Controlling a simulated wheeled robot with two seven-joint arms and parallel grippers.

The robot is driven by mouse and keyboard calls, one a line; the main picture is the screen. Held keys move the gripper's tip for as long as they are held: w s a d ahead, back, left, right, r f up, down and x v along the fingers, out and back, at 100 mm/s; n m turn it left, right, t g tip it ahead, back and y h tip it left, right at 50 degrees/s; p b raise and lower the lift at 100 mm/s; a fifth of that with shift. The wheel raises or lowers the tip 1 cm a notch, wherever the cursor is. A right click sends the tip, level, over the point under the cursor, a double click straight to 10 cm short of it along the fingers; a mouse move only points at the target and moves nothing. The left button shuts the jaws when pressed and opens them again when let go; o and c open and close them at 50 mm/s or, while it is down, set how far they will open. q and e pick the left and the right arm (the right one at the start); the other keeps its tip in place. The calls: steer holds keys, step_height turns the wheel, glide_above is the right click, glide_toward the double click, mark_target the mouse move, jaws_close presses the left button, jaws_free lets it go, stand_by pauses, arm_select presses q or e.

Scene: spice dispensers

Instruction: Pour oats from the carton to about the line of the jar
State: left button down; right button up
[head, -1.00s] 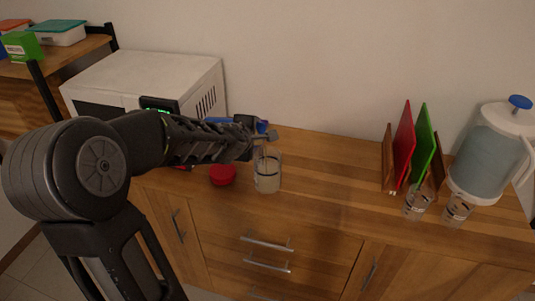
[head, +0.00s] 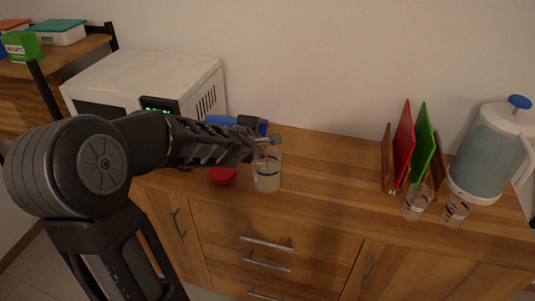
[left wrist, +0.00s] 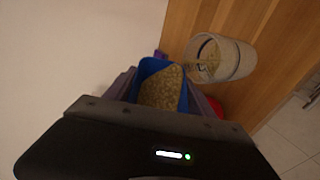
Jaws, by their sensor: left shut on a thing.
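The clear jar (head: 267,178) stands on the wooden counter with a dark line around it; pale contents show inside. It also shows in the left wrist view (left wrist: 238,60), its mouth toward the carton. My left gripper (head: 262,138) is just above and beside the jar, mostly hidden by its own arm. In the left wrist view the left gripper (left wrist: 160,98) is shut on the blue carton (left wrist: 149,66). The carton is tilted toward the jar. Oats (left wrist: 162,88) fill its opening, and some oats show between its edge and the jar's mouth. My right gripper is not in view.
A red lid (head: 222,175) lies left of the jar. A white microwave (head: 140,78) stands behind my left arm. Two glasses (head: 417,203) (head: 456,210), a rack with red and green boards (head: 424,145) and a pitcher (head: 488,150) stand at right. The counter between is clear.

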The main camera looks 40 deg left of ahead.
arm_select(q)
steer(key=shift+d+r+m+y, duration=0.15)
steer(key=shift+d+m+y, duration=0.25)
steer(key=shift+y, duration=0.1)
stand_by(2.8)
steer(key=shift+a+f+n+h+b, duration=0.2)
steer(key=shift+a+n+h+b, duration=0.25)
steer(key=shift+a, duration=0.2)
steer(key=shift+a+f+n+h+b, duration=0.2)
steer(key=shift+a+n+h+b, duration=0.2)
steer(key=shift+a, duration=0.2)
steer(key=shift+r, duration=0.15)
steer(key=shift+d+p, duration=0.1)
steer(key=shift+p, duration=0.2)
steer(key=shift+h, duration=0.25)
